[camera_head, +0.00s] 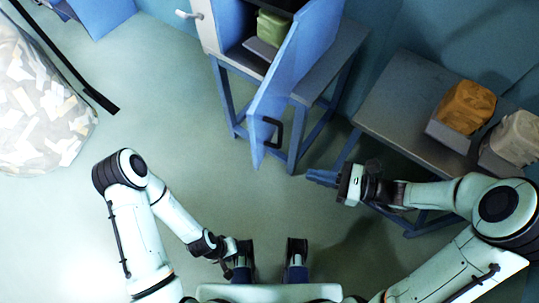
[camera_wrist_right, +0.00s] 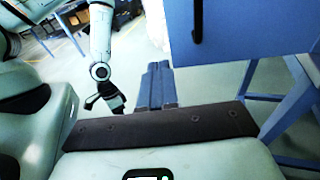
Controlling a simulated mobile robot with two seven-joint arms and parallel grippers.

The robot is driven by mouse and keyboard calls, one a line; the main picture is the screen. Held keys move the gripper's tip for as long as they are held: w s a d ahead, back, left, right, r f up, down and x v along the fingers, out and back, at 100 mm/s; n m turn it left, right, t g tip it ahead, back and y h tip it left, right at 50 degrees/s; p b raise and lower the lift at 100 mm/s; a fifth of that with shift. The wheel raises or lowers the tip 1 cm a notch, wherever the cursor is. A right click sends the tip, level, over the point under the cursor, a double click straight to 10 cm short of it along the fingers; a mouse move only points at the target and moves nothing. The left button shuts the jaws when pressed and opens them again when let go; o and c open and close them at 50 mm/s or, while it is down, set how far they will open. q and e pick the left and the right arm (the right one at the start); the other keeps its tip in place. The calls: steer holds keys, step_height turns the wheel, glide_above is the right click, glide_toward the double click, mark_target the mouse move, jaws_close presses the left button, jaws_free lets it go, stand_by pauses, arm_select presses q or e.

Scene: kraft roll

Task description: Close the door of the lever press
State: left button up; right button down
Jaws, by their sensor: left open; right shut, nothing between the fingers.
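The lever press (camera_head: 208,28) stands at the top centre of the head view on a blue-legged stand. Its blue door (camera_head: 290,70) is swung wide open towards me, with a black bar handle (camera_head: 271,131) near its free edge. The door also fills the upper right of the right wrist view (camera_wrist_right: 245,28), its dark handle (camera_wrist_right: 197,20) at the left edge. My right gripper (camera_head: 312,177) is shut and empty, to the right of and below the door's free end, apart from it. My left gripper (camera_head: 230,264) is low in the head view, away from the door; its fingers are hard to make out.
A green block (camera_head: 272,28) sits inside the press. A grey bench (camera_head: 400,97) on the right carries an orange block (camera_head: 466,106) and a beige block (camera_head: 516,136). A clear bag of paper scraps (camera_head: 35,115) lies at the left.

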step_height(320, 180, up, 4)
steer(key=w+t+y, duration=0.1)
steer(key=t, duration=0.1)
steer(key=b, duration=0.1)
glide_toward(257, 144)
steer(key=shift+m, duration=0.3)
steer(key=x, duration=0.6)
steer(key=shift+w+a+f, duration=0.15)
steer(key=shift+w+a, duration=0.1)
steer(key=shift+a, duration=0.1)
steer(key=shift+a, duration=0.1)
